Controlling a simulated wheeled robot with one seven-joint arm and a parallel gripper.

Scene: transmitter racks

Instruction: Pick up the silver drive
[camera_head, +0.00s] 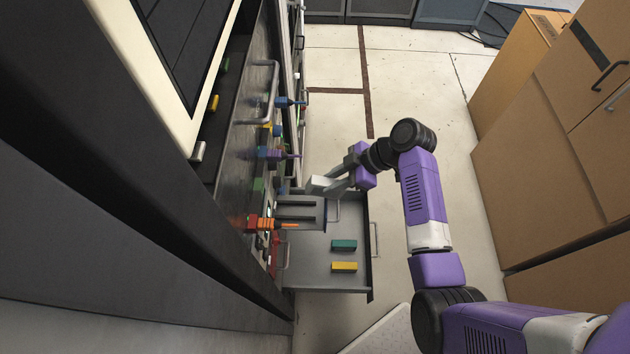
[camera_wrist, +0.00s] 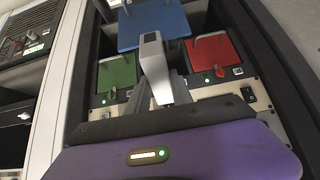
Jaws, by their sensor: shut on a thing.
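The silver drive (camera_head: 322,184) shows in the head view as a small pale block at the tips of my gripper (camera_head: 338,180), beside the rack front. In the wrist view a pale silver block (camera_wrist: 154,68), seemingly the same drive, stands upright in the middle of the picture. My gripper (camera_wrist: 172,88) is shut on it there. Its lower part and the contact with the fingers are partly hidden. Whether the drive touches the grey unit below it cannot be told.
A grey slotted unit (camera_head: 300,217) juts from the rack. Below it is an open drawer (camera_head: 320,278) with a teal block (camera_head: 343,245) and a yellow block (camera_head: 344,267). The wrist view shows blue (camera_wrist: 152,22), green (camera_wrist: 117,72) and red (camera_wrist: 214,55) panels.

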